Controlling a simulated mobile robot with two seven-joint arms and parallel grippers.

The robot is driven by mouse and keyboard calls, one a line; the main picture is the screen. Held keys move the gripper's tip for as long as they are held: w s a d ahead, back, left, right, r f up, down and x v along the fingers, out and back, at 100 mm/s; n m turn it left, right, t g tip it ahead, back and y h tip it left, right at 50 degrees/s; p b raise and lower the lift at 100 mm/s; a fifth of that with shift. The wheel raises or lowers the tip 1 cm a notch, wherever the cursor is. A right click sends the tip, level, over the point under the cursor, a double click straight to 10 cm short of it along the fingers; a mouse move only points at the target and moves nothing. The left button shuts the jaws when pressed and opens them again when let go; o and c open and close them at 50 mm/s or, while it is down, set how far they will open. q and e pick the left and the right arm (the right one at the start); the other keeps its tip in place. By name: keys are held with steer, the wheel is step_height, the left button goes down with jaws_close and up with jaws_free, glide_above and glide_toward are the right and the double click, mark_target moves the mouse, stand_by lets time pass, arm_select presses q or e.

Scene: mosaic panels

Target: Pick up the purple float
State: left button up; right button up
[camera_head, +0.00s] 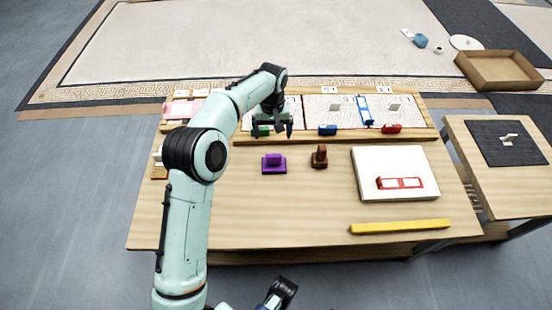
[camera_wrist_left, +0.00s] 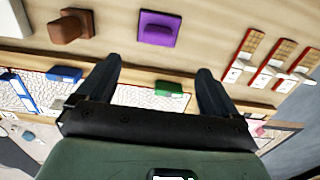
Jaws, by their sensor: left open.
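The purple float (camera_head: 273,164) rests on the wooden table, a flat plate with a raised handle on top. It also shows in the left wrist view (camera_wrist_left: 158,28), near the top edge, beyond the fingertips. My left gripper (camera_head: 273,131) is open and empty, behind the float as the head view shows it, over the panel row. In the left wrist view its two fingers (camera_wrist_left: 158,72) stand wide apart, with a green block (camera_wrist_left: 170,88) showing between them. The float is apart from the fingers.
A brown float (camera_head: 319,158) stands just right of the purple one. Blue (camera_head: 327,130) and red (camera_head: 391,129) blocks lie along the panels. A white slab (camera_head: 394,164) bears a red-framed piece (camera_head: 399,183). A yellow bar (camera_head: 400,226) lies at the front right. The table's front middle is clear.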

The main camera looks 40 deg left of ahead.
arm_select(q)
steer(key=f, duration=0.1)
steer(key=b, duration=0.2)
glide_above(274, 155)
steer(key=f, duration=0.4)
steer(key=shift+s+f, duration=0.2)
steer(key=shift+f, duration=0.05)
step_height(274, 155, down, 2)
steer(key=shift+f, duration=0.2)
steer(key=shift+w+f+b, duration=0.15)
steer(key=shift+f+b, duration=0.85)
steer(key=shift+f, duration=1.9)
steer(key=shift+r, duration=0.1)
steer(key=c, duration=1.2)
arm_select(e)
step_height(274, 155, down, 6)
steer(key=s+d+g, duration=0.1)
steer(key=s+d, duration=0.1)
steer(key=shift+s+f, duration=0.2)
steer(key=shift+s, duration=0.2)
